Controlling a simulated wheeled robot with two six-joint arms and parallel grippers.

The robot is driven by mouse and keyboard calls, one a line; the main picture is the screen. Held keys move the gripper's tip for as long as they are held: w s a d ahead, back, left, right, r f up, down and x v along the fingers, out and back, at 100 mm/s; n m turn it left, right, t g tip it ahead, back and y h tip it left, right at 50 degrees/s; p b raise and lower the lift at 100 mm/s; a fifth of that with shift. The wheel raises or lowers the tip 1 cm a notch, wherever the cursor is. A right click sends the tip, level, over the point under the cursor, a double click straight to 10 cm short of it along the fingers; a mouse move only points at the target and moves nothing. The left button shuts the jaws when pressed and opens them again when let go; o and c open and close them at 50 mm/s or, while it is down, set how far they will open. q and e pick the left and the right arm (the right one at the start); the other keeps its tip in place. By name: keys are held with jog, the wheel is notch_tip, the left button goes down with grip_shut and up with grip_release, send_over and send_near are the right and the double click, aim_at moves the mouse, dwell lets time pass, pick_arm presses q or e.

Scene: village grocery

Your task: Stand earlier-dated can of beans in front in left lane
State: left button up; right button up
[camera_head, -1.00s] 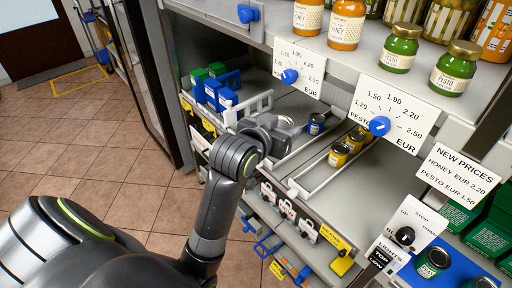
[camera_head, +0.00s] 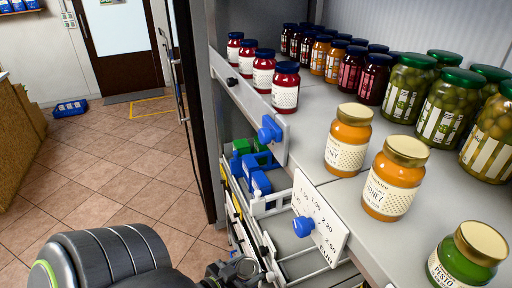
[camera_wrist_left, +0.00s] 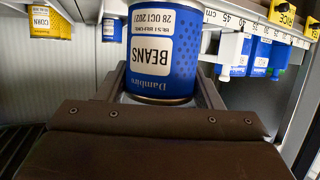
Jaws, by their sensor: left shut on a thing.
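A blue can of beans (camera_wrist_left: 160,55) is between the fingers of my left gripper (camera_wrist_left: 162,92) in the left wrist view. Its label reads "BEANS" and a date starting "28 OCT 202", upside down in this picture; I cannot read the last digit surely. My left gripper is shut on it. In the head view my left arm (camera_head: 105,262) comes in at the bottom left, and its wrist end (camera_head: 235,272) is at the bottom edge. The can is not visible there.
White lane dividers (camera_head: 268,240) and blue cartons (camera_head: 258,182) are on the lower shelf. Above it, the upper shelf holds honey jars (camera_head: 347,140), a pesto jar (camera_head: 467,256) and several red jars (camera_head: 286,88). A price dial (camera_head: 320,222) hangs at its edge.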

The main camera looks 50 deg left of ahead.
pick_arm(q)
jog(key=shift+w+d+r, duration=0.15)
jog(key=shift+w+d, duration=0.1)
jog(key=shift+w, duration=0.2)
jog(key=w, duration=0.2)
jog(key=w+d, duration=0.1)
jog(key=w+d+p, duration=0.1)
jog(key=w, duration=0.1)
jog(key=shift+w, duration=0.3)
jog(key=w+d+f+b, duration=0.1)
jog(key=w+d+b, duration=0.1)
jog(key=w, duration=0.3)
jog(key=w+d+f+b, duration=0.1)
jog(key=w+d+b, duration=0.1)
jog(key=w, duration=0.4)
jog(key=w+d+b, duration=0.2)
jog(key=w, duration=0.4)
jog(key=shift+w+f+b, duration=0.15)
jog(key=shift+f+b, duration=0.2)
jog(key=shift+f, duration=0.05)
jog(key=shift+f+b, duration=0.35)
jog(key=shift+f, duration=0.3)
pick_arm(e)
notch_tip(320, 180, down, 6)
jog(key=shift+a+f, duration=0.2)
jog(key=shift+a, duration=0.1)
